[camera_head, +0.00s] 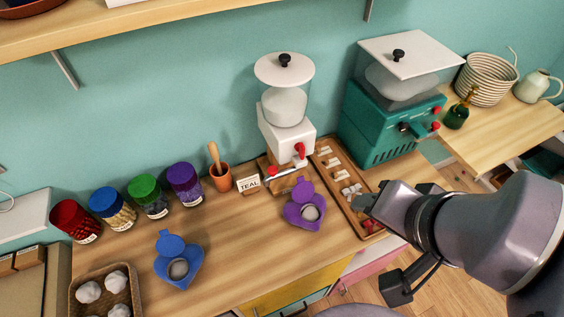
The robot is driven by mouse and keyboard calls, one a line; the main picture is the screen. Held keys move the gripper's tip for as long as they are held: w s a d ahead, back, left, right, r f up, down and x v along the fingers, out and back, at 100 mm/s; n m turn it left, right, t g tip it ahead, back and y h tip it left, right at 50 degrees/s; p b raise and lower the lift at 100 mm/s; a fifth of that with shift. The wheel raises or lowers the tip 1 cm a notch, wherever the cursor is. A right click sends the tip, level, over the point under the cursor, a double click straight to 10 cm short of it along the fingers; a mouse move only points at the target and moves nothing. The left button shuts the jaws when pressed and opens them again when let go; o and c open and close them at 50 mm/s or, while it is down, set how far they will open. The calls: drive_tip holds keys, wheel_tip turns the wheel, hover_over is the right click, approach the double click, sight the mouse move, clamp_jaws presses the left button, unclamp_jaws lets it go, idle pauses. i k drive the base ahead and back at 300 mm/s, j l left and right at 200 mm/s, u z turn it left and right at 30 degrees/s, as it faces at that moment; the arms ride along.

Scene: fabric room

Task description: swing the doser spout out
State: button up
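The doser (286,130) is a white machine with a clear hopper and a white, black-knobbed lid, standing against the wall near the middle of the counter. A red lever sits on its front. Below it, a thin pale bar (285,171) with a red end sticks out to the left, low over the counter; I cannot tell for certain that this is the spout. My gripper (367,205) is at the right, over the wooden tray, apart from the doser. Its fingertips are small and dark here, and I cannot tell whether they are open.
A wooden tray (330,177) of small pieces lies right of the doser. A purple lidded container (302,214) stands in front, a blue one (178,272) farther left. Counter between the containers is clear.

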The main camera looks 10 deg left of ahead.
sight(273, 172)
drive_tip(key=k+j+u, duration=0.1)
drive_tip(key=j+u, duration=0.15)
drive_tip(key=j, duration=0.45)
drive_tip(key=j+u, duration=0.2)
drive_tip(key=j, duration=0.5)
drive_tip(key=k, duration=0.05)
